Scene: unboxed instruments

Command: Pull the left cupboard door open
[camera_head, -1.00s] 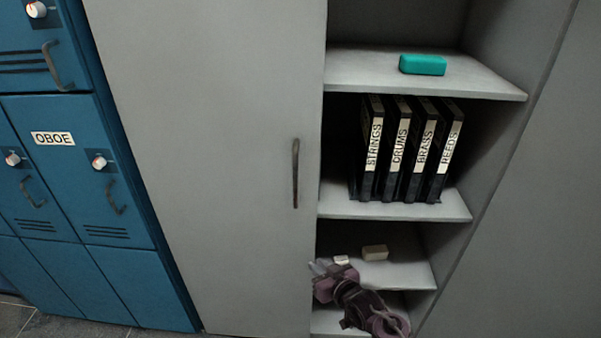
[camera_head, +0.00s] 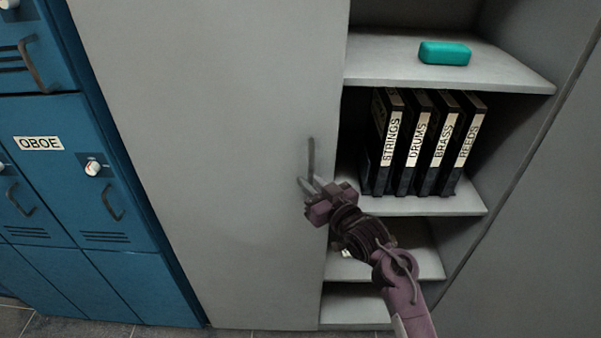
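The left cupboard door (camera_head: 215,130) is a tall grey panel and looks shut, its right edge beside the open shelves. Its dark upright bar handle (camera_head: 311,152) is near that edge. My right gripper (camera_head: 309,181) is at the handle's lower end, coming from the lower right. Its two light fingertips look apart, with the handle's lower end close to or between them. I cannot tell whether they touch it. My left gripper is not in view.
Open shelves to the right hold black binders (camera_head: 418,145) and a teal box (camera_head: 445,53). My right arm crosses the lower shelves. A grey panel (camera_head: 545,220) stands at the far right. Blue lockers (camera_head: 95,200) stand left of the door, and floor shows below.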

